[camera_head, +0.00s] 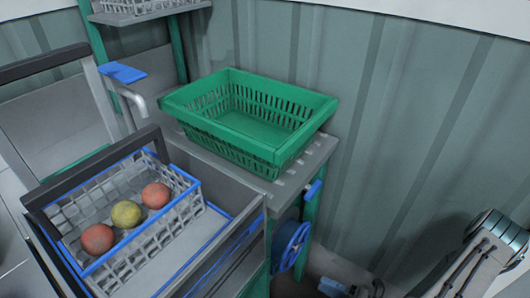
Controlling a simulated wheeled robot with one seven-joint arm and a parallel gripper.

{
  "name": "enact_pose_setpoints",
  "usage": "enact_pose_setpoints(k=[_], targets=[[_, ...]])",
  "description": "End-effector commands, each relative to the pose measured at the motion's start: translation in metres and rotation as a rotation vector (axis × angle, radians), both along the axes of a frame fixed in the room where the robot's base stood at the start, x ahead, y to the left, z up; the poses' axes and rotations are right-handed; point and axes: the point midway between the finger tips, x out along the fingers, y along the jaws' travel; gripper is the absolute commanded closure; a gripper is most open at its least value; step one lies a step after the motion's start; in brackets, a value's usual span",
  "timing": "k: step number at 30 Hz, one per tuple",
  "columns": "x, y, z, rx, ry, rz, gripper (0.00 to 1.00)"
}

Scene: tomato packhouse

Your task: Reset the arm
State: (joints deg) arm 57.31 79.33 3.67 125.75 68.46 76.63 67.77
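A jointed grey-and-white arm part (490,255) shows at the lower right edge. It looks like a link of my own arm. I see no gripper fingers in this view, so I cannot tell what my gripper holds. The link is apart from the crates, to their right and close to the camera.
An empty green crate (243,140) sits on a grey metal stand. A grey-and-blue crate (150,258) at left holds two reddish tomatoes (97,238) and a yellowish one (126,214). A blue wheel (291,246) is below the stand. A corrugated wall (400,120) stands behind.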

Motion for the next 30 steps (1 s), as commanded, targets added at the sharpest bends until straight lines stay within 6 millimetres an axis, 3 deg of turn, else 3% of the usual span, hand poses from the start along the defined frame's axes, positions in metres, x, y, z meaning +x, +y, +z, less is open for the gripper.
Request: enact_pose_setpoints(k=[1,14,30], targets=[[0.002,-0.001,0.016,-0.045,-0.042,0.048,0.64],[0.004,0.007,0.112,-0.378,-0.428,0.462,0.64],[-0.007,0.023,0.257,-0.779,-1.136,1.162,0.64]])
